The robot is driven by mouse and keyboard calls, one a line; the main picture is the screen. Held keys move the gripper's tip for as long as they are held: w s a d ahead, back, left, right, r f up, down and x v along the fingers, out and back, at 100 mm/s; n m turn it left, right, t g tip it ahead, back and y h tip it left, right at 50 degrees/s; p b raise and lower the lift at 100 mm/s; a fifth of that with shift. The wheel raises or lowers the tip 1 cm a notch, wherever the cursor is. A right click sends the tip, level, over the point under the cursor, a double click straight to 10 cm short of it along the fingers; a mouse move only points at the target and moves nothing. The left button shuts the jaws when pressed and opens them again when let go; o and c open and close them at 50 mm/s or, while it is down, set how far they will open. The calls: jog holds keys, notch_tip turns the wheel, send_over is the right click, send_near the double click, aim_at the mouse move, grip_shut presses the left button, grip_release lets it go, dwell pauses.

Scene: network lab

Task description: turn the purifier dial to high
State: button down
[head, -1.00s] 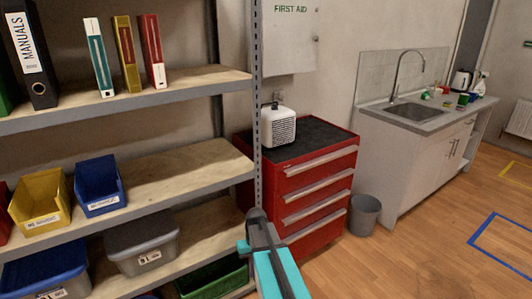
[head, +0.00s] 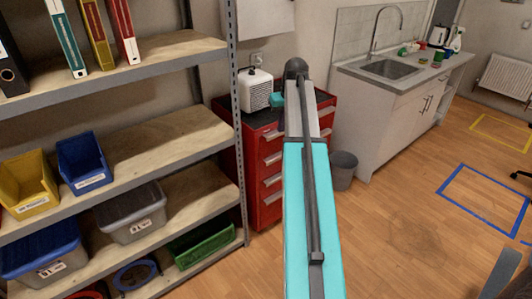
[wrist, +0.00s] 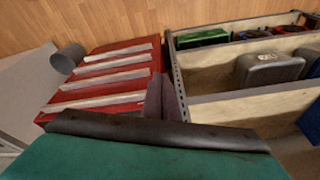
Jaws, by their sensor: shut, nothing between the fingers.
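The purifier (head: 256,90) is a small white box with a grille on its front. It stands upright on the dark top of the red drawer cabinet (head: 268,185) in the head view. I cannot make out its dial or the dial's setting. My arm rises through the middle of the head view, and its teal far part shows just right of the purifier, but the fingers are hidden there. In the wrist view my gripper (wrist: 163,97) is shut and empty, with the red cabinet drawers beyond it. The purifier cannot be seen in the wrist view.
A metal shelf post (head: 236,120) stands just left of the cabinet, with shelves of binders and bins. A grey waste bin (head: 343,170) and a sink counter (head: 400,75) are on the right. The wooden floor (head: 400,230) at right is mostly clear.

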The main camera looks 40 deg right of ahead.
jog(key=s+d+r+p, duration=0.1)
jog(key=s+d+r, duration=0.1)
jog(key=r, duration=0.7)
jog(key=s+d+r+t+h+p, duration=0.1)
jog(key=s+d+r, duration=0.1)
jog(key=d+r, duration=0.3)
notch_tip(320, 180, up, 4)
jog(key=shift+s+d+r, duration=0.1)
jog(key=shift+s+d, duration=0.2)
jog(key=shift+s, duration=0.1)
